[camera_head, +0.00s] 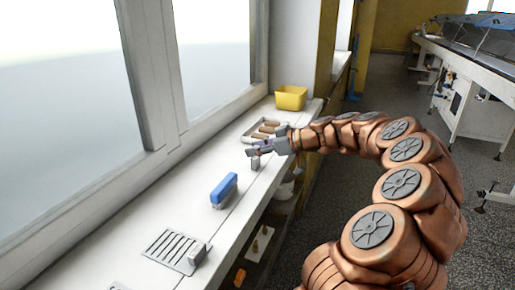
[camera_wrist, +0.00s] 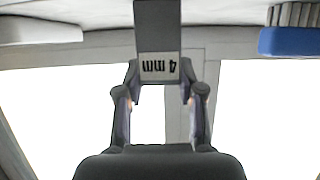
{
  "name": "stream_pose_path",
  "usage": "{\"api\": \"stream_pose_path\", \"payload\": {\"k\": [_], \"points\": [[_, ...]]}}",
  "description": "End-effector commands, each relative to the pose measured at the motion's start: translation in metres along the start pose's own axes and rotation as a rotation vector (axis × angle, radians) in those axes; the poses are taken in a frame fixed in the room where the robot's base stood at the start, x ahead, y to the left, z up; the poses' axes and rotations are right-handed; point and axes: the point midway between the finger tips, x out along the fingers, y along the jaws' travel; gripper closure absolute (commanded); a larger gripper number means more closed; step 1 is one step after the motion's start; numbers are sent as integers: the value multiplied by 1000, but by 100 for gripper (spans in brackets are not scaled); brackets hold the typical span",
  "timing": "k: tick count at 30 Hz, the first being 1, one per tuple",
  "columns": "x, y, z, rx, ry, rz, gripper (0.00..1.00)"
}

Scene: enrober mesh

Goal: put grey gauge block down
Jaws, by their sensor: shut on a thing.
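The grey gauge block (camera_wrist: 158,40) is between my fingertips in the wrist view, with "4 mm" printed on a pale label that reads upside down there. In the head view the small grey block (camera_head: 255,163) hangs below my gripper (camera_head: 264,148), over the white sill (camera_head: 190,205). My gripper, also in the wrist view (camera_wrist: 160,88), is shut on the block from both sides. I cannot tell whether the block's lower end touches the sill.
A tray with brown pieces (camera_head: 267,128) and a yellow bin (camera_head: 291,98) lie past my gripper. Windows line the left.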

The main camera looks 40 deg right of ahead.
Motion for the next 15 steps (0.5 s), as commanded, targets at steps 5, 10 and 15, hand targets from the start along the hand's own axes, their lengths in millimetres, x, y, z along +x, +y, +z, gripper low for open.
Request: {"api": "stream_pose_path", "payload": {"k": [5,10,15], "points": [[-1,1,0,-1,0,2,98],[1,1,3,-1,0,2,98],[0,1,2,-1,0,2,47]]}}
